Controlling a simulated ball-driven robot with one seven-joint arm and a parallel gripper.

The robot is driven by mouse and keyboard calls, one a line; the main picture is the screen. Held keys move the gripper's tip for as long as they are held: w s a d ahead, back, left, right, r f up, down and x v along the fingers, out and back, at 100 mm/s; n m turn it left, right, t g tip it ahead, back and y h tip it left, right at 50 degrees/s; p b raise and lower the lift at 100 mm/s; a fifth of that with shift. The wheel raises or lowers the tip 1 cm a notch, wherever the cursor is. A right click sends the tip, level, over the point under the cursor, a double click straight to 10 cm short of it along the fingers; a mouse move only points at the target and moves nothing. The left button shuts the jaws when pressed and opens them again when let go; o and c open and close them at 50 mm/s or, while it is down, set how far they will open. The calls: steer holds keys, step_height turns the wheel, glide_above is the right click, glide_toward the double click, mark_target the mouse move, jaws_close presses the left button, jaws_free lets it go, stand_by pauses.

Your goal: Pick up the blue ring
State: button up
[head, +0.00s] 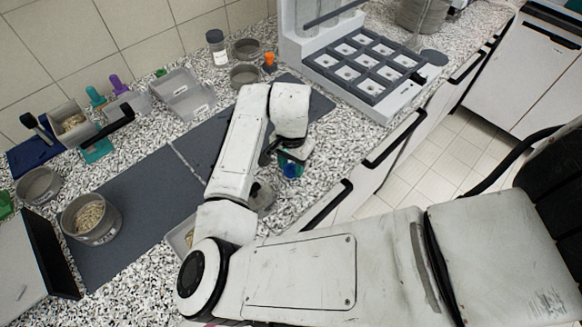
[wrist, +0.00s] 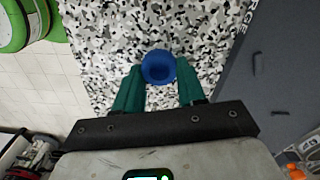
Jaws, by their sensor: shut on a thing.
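In the head view the blue ring (head: 291,171) is a small blue patch below my wrist, close to the front edge of the counter. My gripper (head: 289,160) is partly hidden there by my own arm. The speckled countertop (wrist: 110,40) shows beyond the ring in the wrist view; the gap between ring and counter cannot be judged.
A grey mat (head: 140,205) lies under and left of my arm. A round pan of grain (head: 90,220) stands on its left part. Grey trays (head: 180,95) and a jar (head: 216,48) stand at the back. A grey rack (head: 362,67) stands to the right.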

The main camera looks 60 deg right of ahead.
mark_target(292, 168)
steer(key=shift+r, duration=0.15)
steer(key=shift+r+b, duration=0.25)
steer(key=shift+b, duration=0.05)
step_height(292, 168, up, 2)
steer(key=shift+s+r+b, duration=0.1)
steer(key=shift+r+b, duration=0.15)
steer(key=shift+b, duration=0.25)
steer(key=s+a+r+b, duration=0.1)
steer(key=s+a+r, duration=0.4)
steer(key=s+r, duration=0.4)
steer(key=s, duration=0.3)
steer(key=shift+s+r+b, duration=0.3)
steer(key=shift+s+r, duration=0.05)
steer(key=shift+s, duration=0.05)
